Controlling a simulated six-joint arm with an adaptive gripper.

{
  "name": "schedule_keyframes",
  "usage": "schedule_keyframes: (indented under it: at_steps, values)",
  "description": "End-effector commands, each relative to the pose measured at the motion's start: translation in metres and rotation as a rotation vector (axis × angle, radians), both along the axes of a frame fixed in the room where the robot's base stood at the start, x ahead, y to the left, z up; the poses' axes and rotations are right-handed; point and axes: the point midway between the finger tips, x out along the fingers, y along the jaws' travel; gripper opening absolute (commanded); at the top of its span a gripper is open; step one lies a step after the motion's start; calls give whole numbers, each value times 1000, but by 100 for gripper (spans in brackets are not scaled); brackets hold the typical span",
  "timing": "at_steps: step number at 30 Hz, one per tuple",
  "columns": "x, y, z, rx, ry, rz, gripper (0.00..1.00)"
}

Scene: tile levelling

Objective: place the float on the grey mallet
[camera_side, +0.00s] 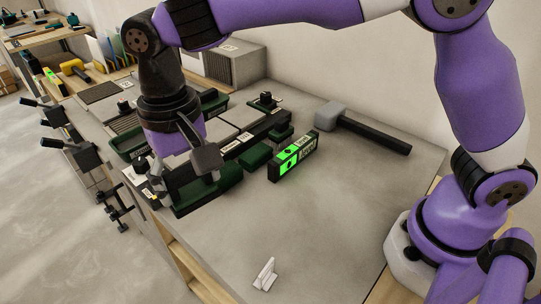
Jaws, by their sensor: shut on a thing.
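The grey mallet lies at the back right of the worktop, with its pale grey head (331,115) to the left and its dark handle (378,136) running right. My gripper (182,176) points down at the left front of the worktop, shut on what looks like the float (196,197), a dark green board. The fingers and wrist hide the float's upper part. I cannot tell whether it touches the worktop. The mallet is well to the right of my gripper, and nothing rests on it.
A level with bright green faces (293,157) stands between my gripper and the mallet. A green block (256,154) and several dark tools crowd around the gripper. A small white piece (265,273) sits at the front. Clamps (84,154) line the left edge. The right front is clear.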

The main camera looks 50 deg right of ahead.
Motion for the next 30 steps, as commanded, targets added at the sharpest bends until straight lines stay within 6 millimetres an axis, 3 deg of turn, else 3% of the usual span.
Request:
schedule_keyframes:
  at_steps: [3, 7, 11, 15, 19, 24, 30]
  values:
    - [21, -55, 8, 1, -2, -204, 20]
    - [33, -130, 18, 1, -3, -487, 20]
    - [28, -209, 26, -1, -4, -793, 20]
    - [5, -279, 34, -2, -4, -1094, 20]
    - [-17, -320, 37, -2, -5, -1292, 20]
    - [-34, -344, 37, -4, -3, -1417, 20]
    - [-45, -383, 16, -4, 1, -1441, 20]
